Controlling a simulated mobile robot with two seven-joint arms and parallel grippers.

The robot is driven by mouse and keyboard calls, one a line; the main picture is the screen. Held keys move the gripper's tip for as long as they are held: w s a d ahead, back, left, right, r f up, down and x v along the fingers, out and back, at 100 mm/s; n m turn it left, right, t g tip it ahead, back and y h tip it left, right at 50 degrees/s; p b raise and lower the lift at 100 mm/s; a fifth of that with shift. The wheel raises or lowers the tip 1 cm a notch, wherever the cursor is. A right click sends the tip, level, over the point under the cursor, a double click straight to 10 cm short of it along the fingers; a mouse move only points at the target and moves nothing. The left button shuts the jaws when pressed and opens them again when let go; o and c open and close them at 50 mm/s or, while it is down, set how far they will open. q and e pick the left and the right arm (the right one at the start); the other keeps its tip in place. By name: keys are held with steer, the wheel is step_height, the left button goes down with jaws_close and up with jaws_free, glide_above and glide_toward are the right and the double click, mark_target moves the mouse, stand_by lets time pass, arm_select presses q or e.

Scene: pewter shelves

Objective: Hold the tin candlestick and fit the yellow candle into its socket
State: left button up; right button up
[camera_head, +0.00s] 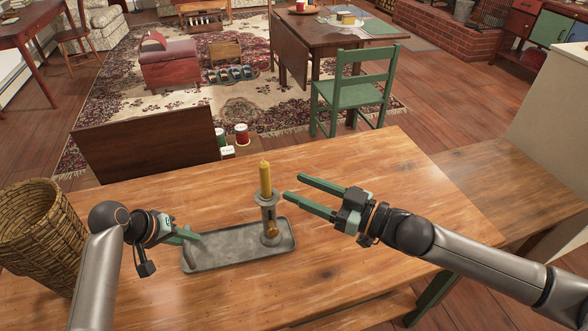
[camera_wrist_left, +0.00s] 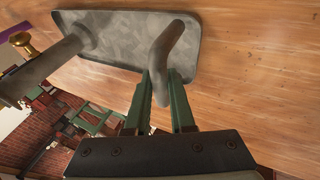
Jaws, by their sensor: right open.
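The tin candlestick (camera_head: 269,213) has a grey column rising from a long shallow tray base (camera_head: 225,247), which is on or just above the wooden table. Its column also shows at the left of the left wrist view (camera_wrist_left: 45,68). The yellow candle (camera_head: 265,180) stands upright with its lower end at the column's top socket; how deep it sits is hidden. My left gripper (camera_head: 193,236) is at the tray's left end, its fingers (camera_wrist_left: 163,76) closed around the curved grey handle (camera_wrist_left: 168,42). My right gripper (camera_head: 292,192) is open and empty, just right of the candle and apart from it.
A wicker basket (camera_head: 42,232) stands at the table's left. A red tin (camera_head: 242,134), another tin and a small white box stand beyond the far edge. A brass knob (camera_head: 272,232) sits low on the column. The table (camera_head: 375,175) is clear around the tray.

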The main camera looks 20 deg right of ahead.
arm_select(q)
steer(key=o, duration=0.6)
steer(key=shift+c, duration=0.2)
steer(key=v, duration=1.2)
steer(key=shift+s, duration=0.1)
